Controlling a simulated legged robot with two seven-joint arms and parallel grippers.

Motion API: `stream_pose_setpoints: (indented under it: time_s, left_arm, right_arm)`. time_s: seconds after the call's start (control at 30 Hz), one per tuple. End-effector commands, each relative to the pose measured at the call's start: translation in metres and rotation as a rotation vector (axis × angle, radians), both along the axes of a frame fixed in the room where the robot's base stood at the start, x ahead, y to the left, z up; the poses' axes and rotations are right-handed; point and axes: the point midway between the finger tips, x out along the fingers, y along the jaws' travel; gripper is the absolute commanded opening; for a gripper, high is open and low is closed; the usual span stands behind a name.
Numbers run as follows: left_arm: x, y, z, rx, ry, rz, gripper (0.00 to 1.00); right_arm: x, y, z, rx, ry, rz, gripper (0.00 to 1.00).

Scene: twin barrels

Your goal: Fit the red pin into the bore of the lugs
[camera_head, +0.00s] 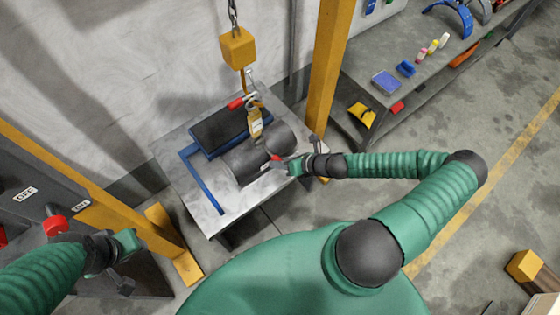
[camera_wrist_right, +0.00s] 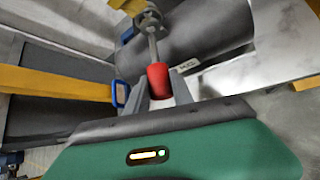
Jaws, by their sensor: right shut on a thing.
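The red pin shows in the right wrist view (camera_wrist_right: 158,82) as a red grip with a grey metal shank pointing away from me. My right gripper (camera_head: 281,161) is shut on the red grip, beside the dark twin barrels (camera_head: 246,165) on the table. At the shank's far end is a round metal piece (camera_wrist_right: 149,18), perhaps a lug. I cannot tell whether the shank is inside a bore or only in front of it. In the head view the lugs are too small to make out. My left gripper (camera_head: 130,242) is at the lower left, away from the barrels; its jaws are unclear.
A yellow hoist block (camera_head: 238,47) hangs on a chain above the table (camera_head: 206,213), with a hook and a yellow strap below it near the barrels. A blue frame (camera_head: 200,182) lies on the table. A yellow post (camera_head: 328,70) stands behind my right gripper.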

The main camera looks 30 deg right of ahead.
Motion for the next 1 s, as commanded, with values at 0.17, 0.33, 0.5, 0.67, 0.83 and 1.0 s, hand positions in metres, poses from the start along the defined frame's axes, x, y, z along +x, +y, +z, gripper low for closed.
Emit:
stream_pose_setpoints:
  time_s: [0.17, 0.33, 0.5, 0.67, 0.83, 1.0]
  left_arm:
    - [0.0, 0.0, 0.0, 0.0, 0.0, 0.0, 0.36]
    - [0.0, 0.0, 0.0, 0.0, 0.0, 0.0, 0.36]
    - [0.0, 0.0, 0.001, 0.0, 0.0, 0.0, 0.36]
    - [0.0, 0.0, 0.001, 0.0, 0.0, 0.0, 0.36]
    - [0.0, 0.0, 0.002, 0.0, 0.0, 0.0, 0.36]
    - [0.0, 0.0, 0.002, 0.0, 0.0, 0.0, 0.36]
  right_arm:
    - [0.0, 0.0, 0.0, 0.0, 0.0, 0.0, 0.0]
    - [0.004, 0.001, 0.0, 0.0, -0.001, 0.001, 0.0]
    - [0.009, 0.001, 0.0, 0.0, 0.0, 0.0, 0.0]
    - [0.013, 0.001, 0.0, 0.0, 0.0, 0.0, 0.0]
    - [0.017, 0.001, 0.0, -0.001, 0.0, 0.001, 0.0]
    - [0.021, 0.002, 0.0, -0.001, 0.0, 0.001, 0.0]
